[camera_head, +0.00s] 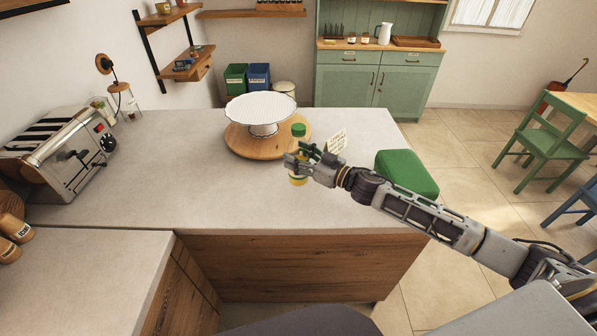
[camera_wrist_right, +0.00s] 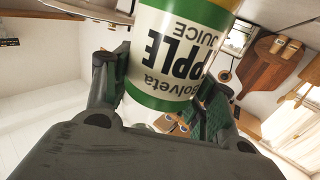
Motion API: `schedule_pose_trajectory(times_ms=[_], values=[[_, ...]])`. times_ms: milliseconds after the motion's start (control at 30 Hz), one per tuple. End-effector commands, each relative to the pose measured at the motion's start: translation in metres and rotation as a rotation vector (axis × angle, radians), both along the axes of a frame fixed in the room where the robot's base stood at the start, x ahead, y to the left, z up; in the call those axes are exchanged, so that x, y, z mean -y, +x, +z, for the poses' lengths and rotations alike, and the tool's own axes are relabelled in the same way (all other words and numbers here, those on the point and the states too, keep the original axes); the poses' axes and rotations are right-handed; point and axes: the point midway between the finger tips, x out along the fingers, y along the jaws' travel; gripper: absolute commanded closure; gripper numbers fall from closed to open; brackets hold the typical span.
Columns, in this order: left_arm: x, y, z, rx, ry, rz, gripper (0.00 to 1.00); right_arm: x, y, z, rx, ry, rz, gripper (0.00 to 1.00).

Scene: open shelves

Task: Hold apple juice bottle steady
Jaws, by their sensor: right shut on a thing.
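The apple juice bottle (camera_head: 299,130) has a green cap and stands upright in my right gripper (camera_head: 301,161) at the counter, in front of the wooden board. The gripper hides its middle. My right gripper is shut around the bottle. In the right wrist view the bottle's white and green label (camera_wrist_right: 178,52), reading apple juice, shows upside down between the two fingers (camera_wrist_right: 160,95). Whether the bottle's base touches the counter is hard to tell. My left gripper is not in view.
A white cake stand (camera_head: 262,108) on a round wooden board (camera_head: 241,142) stands just behind the bottle. A small written card (camera_head: 337,140) and a green box (camera_head: 407,172) are to the right. A toaster (camera_head: 62,146) sits at left. The counter's left middle is clear.

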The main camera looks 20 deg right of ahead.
Motion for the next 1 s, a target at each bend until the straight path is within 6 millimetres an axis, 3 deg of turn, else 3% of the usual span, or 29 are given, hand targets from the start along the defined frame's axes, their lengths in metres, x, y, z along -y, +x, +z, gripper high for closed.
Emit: schedule_pose_trajectory(times_ms=[200, 667, 1000], values=[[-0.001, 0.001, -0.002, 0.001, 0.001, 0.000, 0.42, 0.000, 0.000, -0.015, 0.004, 0.002, 0.000, 1.00], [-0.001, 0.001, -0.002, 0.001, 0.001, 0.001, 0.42, 0.000, 0.000, -0.019, 0.003, 0.002, 0.000, 1.00], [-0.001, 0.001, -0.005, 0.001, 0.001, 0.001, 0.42, 0.000, 0.001, -0.047, 0.002, 0.002, -0.001, 1.00]])
